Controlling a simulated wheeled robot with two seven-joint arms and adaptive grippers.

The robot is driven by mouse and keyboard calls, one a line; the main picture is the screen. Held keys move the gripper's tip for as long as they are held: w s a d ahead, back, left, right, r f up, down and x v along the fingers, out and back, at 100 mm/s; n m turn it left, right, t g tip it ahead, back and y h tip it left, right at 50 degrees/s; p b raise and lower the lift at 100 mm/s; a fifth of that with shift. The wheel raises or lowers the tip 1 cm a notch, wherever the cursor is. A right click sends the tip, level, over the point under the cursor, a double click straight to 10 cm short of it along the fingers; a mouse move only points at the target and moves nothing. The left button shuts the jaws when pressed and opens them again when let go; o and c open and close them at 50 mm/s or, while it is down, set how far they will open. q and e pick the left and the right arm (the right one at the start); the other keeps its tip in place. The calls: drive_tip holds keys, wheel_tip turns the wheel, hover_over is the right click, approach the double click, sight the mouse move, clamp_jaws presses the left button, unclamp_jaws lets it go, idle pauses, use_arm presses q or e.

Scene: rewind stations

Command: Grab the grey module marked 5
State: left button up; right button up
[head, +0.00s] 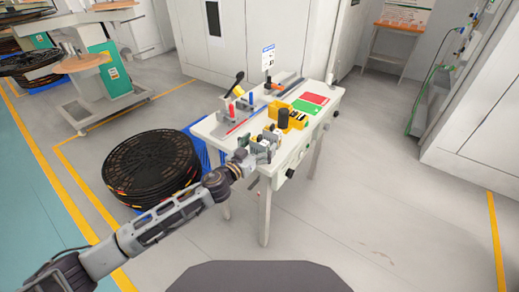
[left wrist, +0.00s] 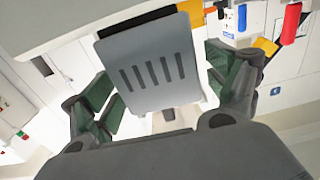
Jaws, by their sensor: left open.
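A grey module (left wrist: 152,62) with several dark slots in its face fills the middle of the left wrist view. No number can be read on it, so I cannot tell whether it is the one marked 5. My left gripper (left wrist: 168,92) is open, with one green-padded finger on each side of the module and visible room between. In the head view my left gripper (head: 258,150) is at the front left edge of the white table (head: 312,128), where small grey parts crowd together and are hard to separate. My right gripper is not in view.
On the table are a yellow bin (head: 293,118), a dark cylinder (head: 283,117), a red mat (head: 315,98) and a green mat (head: 305,107). A stack of black reels (head: 150,165) stands on the floor to the left. The floor right of the table is clear.

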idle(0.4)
use_arm(q)
drive_tip(key=c, duration=1.2)
drive_tip(key=shift+r, duration=0.15)
